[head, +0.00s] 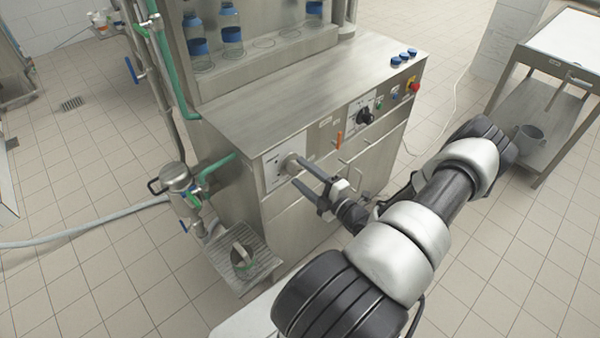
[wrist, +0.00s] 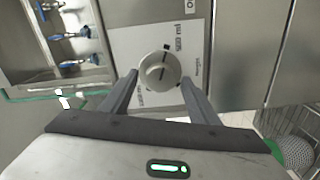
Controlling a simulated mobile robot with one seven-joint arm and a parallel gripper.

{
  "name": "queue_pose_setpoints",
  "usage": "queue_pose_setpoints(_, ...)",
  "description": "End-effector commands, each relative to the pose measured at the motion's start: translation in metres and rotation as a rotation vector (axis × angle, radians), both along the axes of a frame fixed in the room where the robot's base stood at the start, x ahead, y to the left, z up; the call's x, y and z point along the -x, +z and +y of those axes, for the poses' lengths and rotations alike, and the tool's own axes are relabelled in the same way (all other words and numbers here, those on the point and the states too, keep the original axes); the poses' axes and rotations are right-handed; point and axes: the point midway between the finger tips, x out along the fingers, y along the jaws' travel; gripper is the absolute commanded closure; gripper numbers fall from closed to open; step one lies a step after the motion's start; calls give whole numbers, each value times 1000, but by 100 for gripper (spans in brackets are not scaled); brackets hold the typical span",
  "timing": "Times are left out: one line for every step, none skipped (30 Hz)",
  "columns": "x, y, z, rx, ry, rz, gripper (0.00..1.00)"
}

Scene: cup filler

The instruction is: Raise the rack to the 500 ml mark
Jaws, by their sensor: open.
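A round grey knob (head: 290,163) sits on a white panel (head: 272,172) at the left of the steel machine's front.
A black selector (head: 365,116), an orange lever (head: 339,140) and a red stop button (head: 414,87) are further right on the front. A drip tray (head: 262,268) juts out below left. A side table (head: 545,110) stands at right. Tiled floor is open between.

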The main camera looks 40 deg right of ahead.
Motion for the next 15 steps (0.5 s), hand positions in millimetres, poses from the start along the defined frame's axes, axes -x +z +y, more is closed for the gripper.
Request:
queue_pose_setpoints(10, -1, -2, 0, -3, 3, 45)
queue_pose_setpoints(16, -1, -3, -1, -4, 3, 45)
queue_pose_setpoints(25, -1, -3, 0, -3, 3, 45)
queue_pose_setpoints(32, -1, -4, 1, -4, 3, 45)
queue_pose_setpoints(40, -1, -5, 1, -5, 2, 45)
queue_pose_setpoints(50, -1, -5, 0, -4, 3, 45)
queue_pose_setpoints(58, -1, -6, 0, -5, 2, 45)
queue_pose_setpoints(65, -1, -6, 0, -5, 2, 45)
queue_pose_setpoints(75, -1, -7, 0, -4, 3, 45)
queue_pose_setpoints(83, -1, -8, 1, -5, 2, 45)
queue_pose_setpoints(90, -1, -9, 1, -5, 2, 45)
queue_pose_setpoints(99, -1, -9, 0, -3, 3, 45)
queue_pose_setpoints(106, -1, -9, -1, -5, 2, 45)
queue_pose_setpoints(113, -1, -10, 0, -4, 2, 45)
queue_pose_setpoints(121, -1, -11, 0, -3, 3, 45)
